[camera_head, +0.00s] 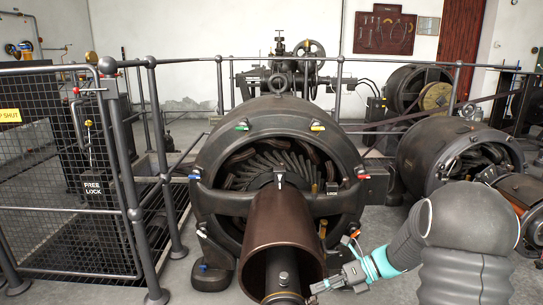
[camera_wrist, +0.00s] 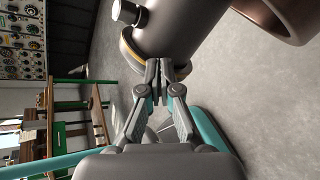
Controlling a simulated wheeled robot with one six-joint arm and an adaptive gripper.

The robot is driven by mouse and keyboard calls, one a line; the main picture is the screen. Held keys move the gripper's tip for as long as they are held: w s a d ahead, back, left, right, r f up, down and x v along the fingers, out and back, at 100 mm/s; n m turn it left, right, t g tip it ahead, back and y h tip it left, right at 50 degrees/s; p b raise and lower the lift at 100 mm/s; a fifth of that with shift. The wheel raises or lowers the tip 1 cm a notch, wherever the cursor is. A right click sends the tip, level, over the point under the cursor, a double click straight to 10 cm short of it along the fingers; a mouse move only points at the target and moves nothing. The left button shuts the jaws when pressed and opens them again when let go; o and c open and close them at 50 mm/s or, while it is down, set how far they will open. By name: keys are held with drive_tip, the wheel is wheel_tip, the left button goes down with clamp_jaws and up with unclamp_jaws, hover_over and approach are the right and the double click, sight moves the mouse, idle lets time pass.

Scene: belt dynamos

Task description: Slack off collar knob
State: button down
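The collar knob, a small grey upright knob (camera_head: 283,277), stands on top of the dark shaft collar (camera_head: 284,298) at the bottom of the head view. In the wrist view the knob (camera_wrist: 127,13) is a pale metal stub on the dark cylinder. My gripper (camera_head: 314,289) is just right of the collar and lower than the knob, not on it. In the wrist view my fingertips (camera_wrist: 160,68) are together, nothing visible between them, close to the collar's brass-edged rim. I cannot tell whether they touch it.
A wide brown cylinder (camera_head: 284,226) surrounds the shaft behind the knob, in front of the large dynamo (camera_head: 238,140). A mesh guard rail (camera_head: 62,170) stands at left. A second dynamo (camera_head: 455,150) is at right. Grey floor is clear at bottom left.

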drive_tip(key=shift+s+f, duration=0.1)
drive_tip(key=shift+s, duration=0.15)
idle(0.4)
drive_tip(key=shift+p, duration=2.3)
drive_tip(key=shift+w+r, duration=0.1)
drive_tip(key=shift+r, duration=0.1)
drive_tip(key=v, duration=0.6)
drive_tip(key=shift+w+a+r, duration=0.1)
drive_tip(key=shift+w, duration=0.1)
idle(0.6)
